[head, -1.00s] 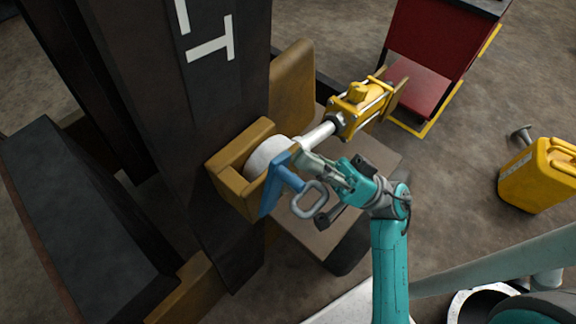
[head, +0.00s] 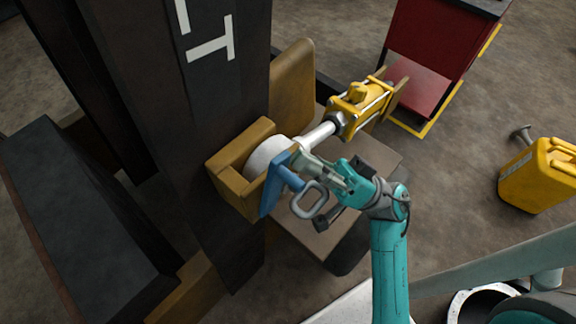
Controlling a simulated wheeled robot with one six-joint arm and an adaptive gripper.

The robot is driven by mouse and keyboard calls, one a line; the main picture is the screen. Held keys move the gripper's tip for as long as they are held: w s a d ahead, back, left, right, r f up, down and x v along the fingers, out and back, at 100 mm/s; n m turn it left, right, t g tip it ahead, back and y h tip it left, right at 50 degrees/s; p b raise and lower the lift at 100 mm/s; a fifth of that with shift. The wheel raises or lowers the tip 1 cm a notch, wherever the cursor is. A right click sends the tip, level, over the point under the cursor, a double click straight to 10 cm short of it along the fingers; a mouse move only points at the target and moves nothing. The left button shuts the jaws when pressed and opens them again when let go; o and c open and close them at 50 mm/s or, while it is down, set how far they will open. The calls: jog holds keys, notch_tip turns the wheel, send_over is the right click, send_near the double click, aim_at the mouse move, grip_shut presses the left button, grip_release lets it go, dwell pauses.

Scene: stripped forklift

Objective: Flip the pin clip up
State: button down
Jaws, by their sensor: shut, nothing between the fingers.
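The blue pin (head: 289,179) sits at the front of the yellow bracket, beside the white round end of the cylinder rod (head: 270,157). A grey ring-shaped clip (head: 308,200) hangs at the pin's outer end, tilted down to the right. My gripper (head: 309,163) is shut and empty. Its fingertips are close to the top of the blue piece, above the clip. Whether they touch it I cannot tell. The fingers partly hide the blue piece's upper right side.
The yellow bracket (head: 226,185) is fixed to the dark mast (head: 180,120) on the left. A yellow cylinder (head: 357,107) lies behind my gripper.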

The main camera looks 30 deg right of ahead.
jog(key=shift+a, duration=0.1)
dwell(0.5)
jog(key=shift+s+a+r, duration=0.15)
jog(key=shift+a, duration=0.15)
jog(key=shift+s+a+r, duration=0.15)
jog(key=shift+s+a, duration=0.05)
jog(key=shift+a, duration=0.25)
jog(key=shift+s+a+r, duration=0.15)
jog(key=shift+s+a, duration=0.05)
jog(key=shift+a, duration=0.2)
dwell(1.7)
dwell(0.9)
jog(key=shift+f, duration=0.1)
jog(key=shift+s+d+f, duration=0.1)
jog(key=shift+d+f, duration=0.25)
jog(key=shift+f, duration=0.25)
jog(key=shift+w+d, duration=0.15)
jog(key=shift+w, duration=0.05)
jog(key=shift+w+d+f, duration=0.25)
jog(key=shift+w+d, duration=0.05)
jog(key=shift+d, duration=0.3)
jog(key=shift+w+d+f, duration=0.25)
jog(key=shift+d, duration=0.35)
jog(key=shift+w+d+f, duration=0.1)
jog(key=shift+w+d, duration=0.05)
jog(key=shift+d, duration=0.4)
jog(key=shift+w+d+f, duration=0.1)
jog(key=shift+w+d, duration=0.05)
jog(key=shift+d, duration=0.4)
